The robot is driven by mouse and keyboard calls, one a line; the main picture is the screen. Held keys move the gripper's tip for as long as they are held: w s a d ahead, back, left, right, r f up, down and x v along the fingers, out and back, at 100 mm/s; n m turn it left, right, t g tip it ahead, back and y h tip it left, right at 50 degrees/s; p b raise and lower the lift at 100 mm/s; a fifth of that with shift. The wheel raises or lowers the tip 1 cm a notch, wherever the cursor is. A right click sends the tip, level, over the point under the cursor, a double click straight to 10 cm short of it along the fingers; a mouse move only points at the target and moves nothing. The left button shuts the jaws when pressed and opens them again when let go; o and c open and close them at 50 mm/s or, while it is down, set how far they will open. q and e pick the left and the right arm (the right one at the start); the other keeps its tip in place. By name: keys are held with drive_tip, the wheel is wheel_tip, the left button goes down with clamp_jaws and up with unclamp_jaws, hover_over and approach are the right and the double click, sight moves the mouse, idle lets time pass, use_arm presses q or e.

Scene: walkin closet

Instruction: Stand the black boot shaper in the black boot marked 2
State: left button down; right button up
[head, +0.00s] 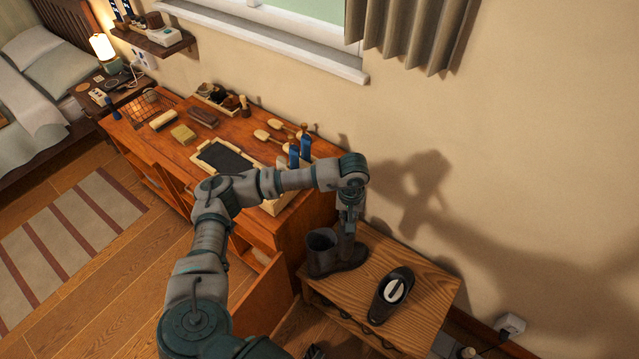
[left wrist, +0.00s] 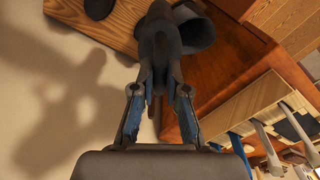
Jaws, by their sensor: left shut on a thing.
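My left gripper (head: 349,222) is shut on a dark, narrow thing, apparently the black boot shaper (left wrist: 157,38), as the left wrist view also shows between its fingertips (left wrist: 159,72). The held thing points down over the foot part of a dark upright boot (head: 322,255). That boot's round, open shaft (left wrist: 197,30) is beside the held thing; I cannot tell whether they touch. No number shows on this boot. A second dark item of footwear (head: 379,310), bearing a white oval with a dark stroke, lies to the right. My right gripper is not in view.
Both stand on a small wooden bench (head: 427,290), close to the wall. A wooden dresser (head: 265,225) on the left carries a tray, brushes, wooden shoe trees and blue-handled items. A power outlet (head: 511,325) is low on the wall. The bench's right end is clear.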

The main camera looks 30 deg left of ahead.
use_arm(q)
drive_tip(key=w+a+r+n+p, duration=0.1)
drive_tip(key=a+r+n+p, duration=0.35)
drive_tip(key=n, duration=0.75)
drive_tip(key=w+a+r+n+p, duration=0.1)
drive_tip(key=a+n+p, duration=0.4)
drive_tip(key=n+p, duration=0.5)
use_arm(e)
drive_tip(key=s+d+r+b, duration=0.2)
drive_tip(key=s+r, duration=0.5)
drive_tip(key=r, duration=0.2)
use_arm(q)
wheel_tip(320, 180, down, 24)
drive_tip(key=n+b, duration=0.2)
drive_tip(key=b, duration=1.4)
drive_tip(key=shift+s+f, duration=0.2)
drive_tip(key=shift+f, duration=0.05)
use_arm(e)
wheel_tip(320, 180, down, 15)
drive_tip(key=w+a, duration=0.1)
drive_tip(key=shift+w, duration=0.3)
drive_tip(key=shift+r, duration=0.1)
